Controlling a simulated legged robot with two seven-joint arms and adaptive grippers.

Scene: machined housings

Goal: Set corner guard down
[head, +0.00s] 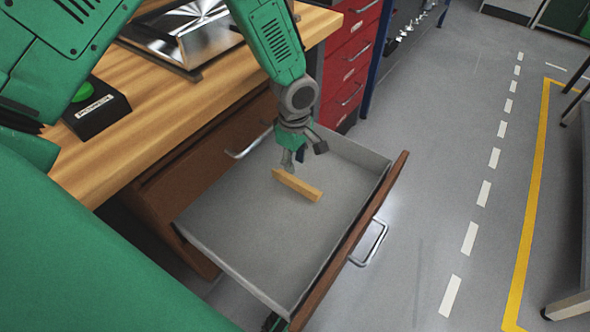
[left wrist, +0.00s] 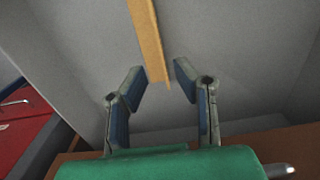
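The corner guard is a narrow tan strip (head: 297,185) inside the open grey drawer (head: 240,225), apparently lying on its floor. My left gripper (head: 303,155) points down into the drawer just above the guard. In the left wrist view the guard (left wrist: 147,40) runs from the top edge to between the two fingertips (left wrist: 159,75). The fingers are spread, with a gap on each side of it, so the gripper is open. A small dark and green part at the bottom edge by the drawer's near corner may be my right gripper; its fingers are not clear.
The drawer is pulled out from under a wooden workbench (head: 185,110). Its brown front (head: 350,240) has a metal handle (head: 370,243). A black box with a green button (head: 95,106) sits on the bench. Red drawers (head: 345,60) stand behind. The drawer is otherwise empty.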

